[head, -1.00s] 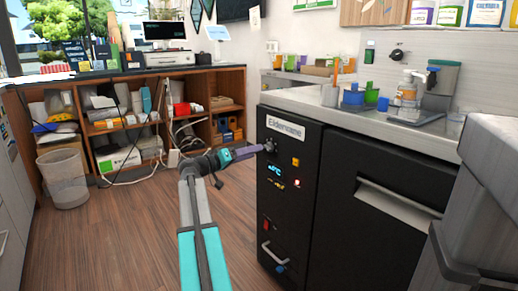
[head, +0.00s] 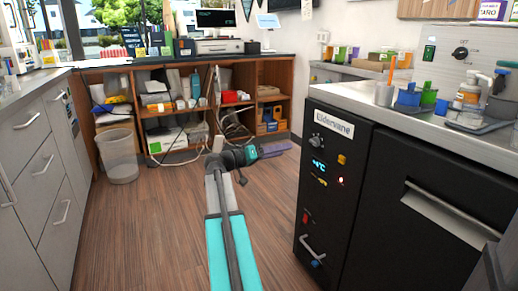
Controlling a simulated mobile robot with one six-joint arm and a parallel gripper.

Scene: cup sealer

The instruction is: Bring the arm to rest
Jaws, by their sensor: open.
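My arm reaches forward from the bottom of the head view, low over the wooden floor. My gripper (head: 276,149) is at its far end, purple-grey and pointing right. It is open, with nothing seen between its jaws, though the fingers are small here. Its tip is left of the black machine (head: 375,215), with a visible gap in the picture between them. The machine's front carries a label, a dark knob (head: 318,142), a lit blue display and a small red light.
A wooden shelf unit (head: 281,105) stands at the back, with a mesh bin (head: 119,157) before it. Grey drawers (head: 38,165) line the left. A counter (head: 360,98) with cups and bottles is at right. The floor (head: 150,230) between is clear.

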